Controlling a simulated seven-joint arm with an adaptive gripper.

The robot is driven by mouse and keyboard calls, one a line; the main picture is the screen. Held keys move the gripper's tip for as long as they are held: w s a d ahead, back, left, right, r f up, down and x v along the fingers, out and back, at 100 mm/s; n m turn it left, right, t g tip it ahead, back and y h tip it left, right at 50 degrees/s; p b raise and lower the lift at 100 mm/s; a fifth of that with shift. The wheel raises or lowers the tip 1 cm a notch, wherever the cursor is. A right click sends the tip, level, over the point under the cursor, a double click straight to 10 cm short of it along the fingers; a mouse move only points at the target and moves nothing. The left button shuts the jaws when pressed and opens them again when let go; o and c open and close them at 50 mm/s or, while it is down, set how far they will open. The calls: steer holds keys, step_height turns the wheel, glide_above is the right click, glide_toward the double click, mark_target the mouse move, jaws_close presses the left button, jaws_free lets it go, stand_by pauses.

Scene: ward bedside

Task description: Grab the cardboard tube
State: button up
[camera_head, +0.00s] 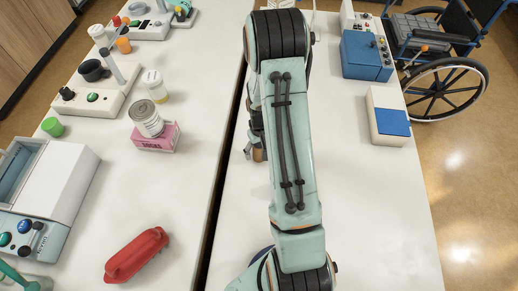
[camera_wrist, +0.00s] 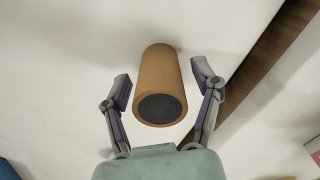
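The cardboard tube (camera_wrist: 158,78) is a brown cylinder with a dark end, lying on the white table top in the wrist view. My gripper (camera_wrist: 161,88) is open, with one finger on each side of the tube's near end. Gaps show between both fingers and the tube, so neither appears to touch it. In the head view my arm hides most of this area. A small brown part of the tube (camera_head: 258,154) shows at the arm's left edge, beside part of my gripper (camera_head: 250,145).
A dark gap (camera_head: 222,180) separates the two white tables. The left table holds a red object (camera_head: 136,256), a pink box (camera_head: 155,137) with a can (camera_head: 146,118) on it, and several devices. A white and blue box (camera_head: 387,115) stands on the right table, whose front right is clear.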

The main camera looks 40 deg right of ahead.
steer(key=c, duration=0.6)
